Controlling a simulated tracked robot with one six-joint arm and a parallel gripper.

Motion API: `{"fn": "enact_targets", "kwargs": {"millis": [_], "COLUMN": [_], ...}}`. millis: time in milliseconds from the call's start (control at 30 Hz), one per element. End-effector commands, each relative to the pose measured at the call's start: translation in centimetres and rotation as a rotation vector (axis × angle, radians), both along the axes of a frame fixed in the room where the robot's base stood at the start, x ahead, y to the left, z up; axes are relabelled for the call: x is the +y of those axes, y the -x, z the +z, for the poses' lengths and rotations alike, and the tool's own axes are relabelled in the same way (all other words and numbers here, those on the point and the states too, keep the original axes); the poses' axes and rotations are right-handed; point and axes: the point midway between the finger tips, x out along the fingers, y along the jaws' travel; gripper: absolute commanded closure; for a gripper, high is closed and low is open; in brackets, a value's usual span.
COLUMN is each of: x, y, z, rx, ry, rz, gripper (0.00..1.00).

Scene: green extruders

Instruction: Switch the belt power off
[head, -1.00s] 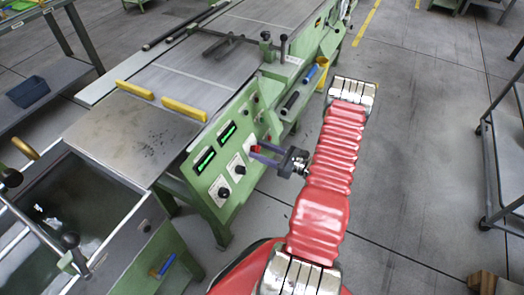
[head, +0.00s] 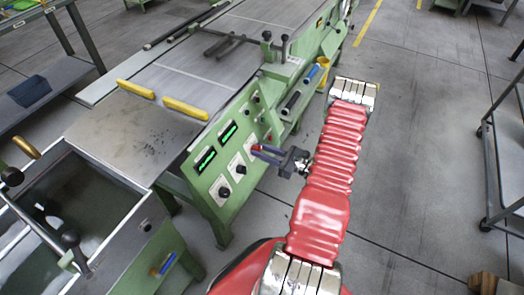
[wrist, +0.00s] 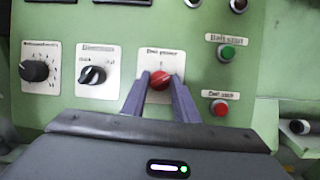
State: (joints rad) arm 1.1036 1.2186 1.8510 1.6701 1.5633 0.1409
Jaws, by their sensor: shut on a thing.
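The red belt power knob (wrist: 160,79) sits on a white label plate on the green control panel (wrist: 60,110). In the head view the red knob (head: 256,147) shows at the tips of my gripper. My gripper (wrist: 160,84) is shut on the knob, with one purple-grey finger on each side of it. In the head view my gripper (head: 258,151) reaches the panel from the right. The fingers partly cover the lower part of the knob's plate, and the knob's exact angle is hard to tell.
Left of the knob are a black-and-white selector (wrist: 92,75) and a black dial (wrist: 36,70). At right are the green belt start button (wrist: 227,52) and a red button (wrist: 220,109). Two lit displays (head: 205,158) are on the panel.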

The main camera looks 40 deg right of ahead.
Motion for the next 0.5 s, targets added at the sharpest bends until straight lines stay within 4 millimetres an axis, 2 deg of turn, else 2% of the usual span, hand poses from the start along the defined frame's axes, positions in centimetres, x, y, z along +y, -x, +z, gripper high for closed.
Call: {"fn": "enact_targets", "kwargs": {"millis": [267,500], "x": [-0.36,-0.49], "y": [-0.1,-0.17], "z": [0.11,0.2], "rx": [-0.03,-0.082], "ry": [0.084,0.229], "rz": [0.028,0.09], "gripper": [0.96,0.96]}}
